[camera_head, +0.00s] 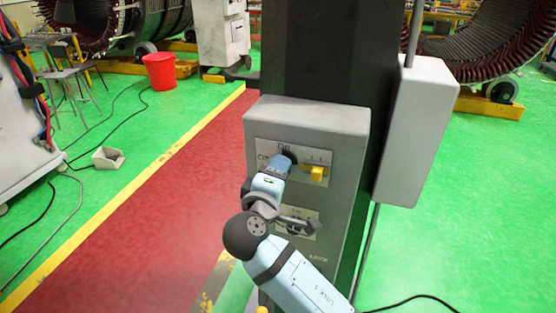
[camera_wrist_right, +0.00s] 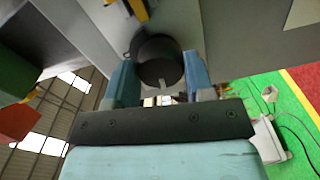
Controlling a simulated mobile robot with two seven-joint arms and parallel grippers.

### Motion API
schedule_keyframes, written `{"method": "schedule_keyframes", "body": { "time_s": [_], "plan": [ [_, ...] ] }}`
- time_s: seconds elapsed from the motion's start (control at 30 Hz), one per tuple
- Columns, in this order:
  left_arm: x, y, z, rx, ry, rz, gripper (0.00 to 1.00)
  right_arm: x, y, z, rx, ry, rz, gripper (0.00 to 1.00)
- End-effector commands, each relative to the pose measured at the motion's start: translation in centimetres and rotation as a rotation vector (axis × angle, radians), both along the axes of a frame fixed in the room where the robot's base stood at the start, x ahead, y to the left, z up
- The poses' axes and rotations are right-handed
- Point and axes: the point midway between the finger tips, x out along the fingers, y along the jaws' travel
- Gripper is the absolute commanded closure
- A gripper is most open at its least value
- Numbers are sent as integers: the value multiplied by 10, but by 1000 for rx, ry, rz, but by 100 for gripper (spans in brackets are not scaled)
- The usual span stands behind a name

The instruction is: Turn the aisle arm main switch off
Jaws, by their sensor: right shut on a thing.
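The grey control box (camera_head: 350,135) is fixed to a dark column, and its upper plate carries a black rotary knob (camera_head: 290,156) below the label "On". My right gripper (camera_head: 282,163) is at this plate and covers part of the knob and its labels. In the right wrist view, the two blue fingers of my right gripper (camera_wrist_right: 160,66) are shut on the sides of the round black knob (camera_wrist_right: 158,50). A small pale mark shows on the knob's rim. I cannot tell which label it points to. My left gripper is not in view.
A lower plate (camera_head: 300,222) is partly hidden by my arm. A second grey box (camera_head: 416,130) hangs on the column's right side. The red walkway (camera_head: 150,225) to the left is clear.

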Motion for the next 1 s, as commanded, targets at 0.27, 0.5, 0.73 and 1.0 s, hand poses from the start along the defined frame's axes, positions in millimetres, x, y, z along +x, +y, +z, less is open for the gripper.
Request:
{"method": "schedule_keyframes", "body": {
  "time_s": [0.27, 0.5, 0.73, 1.0],
  "plan": [
    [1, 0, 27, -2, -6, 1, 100, 0, 0, 3, -129, 42, 2, 75],
    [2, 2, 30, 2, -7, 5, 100, 0, 0, 1, -174, 55, 1, 75],
    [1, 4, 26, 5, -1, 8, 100, 0, 0, 1, -181, 57, 1, 75],
    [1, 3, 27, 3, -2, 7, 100, 0, 0, 1, -180, 57, 1, 35]
  ]
}}
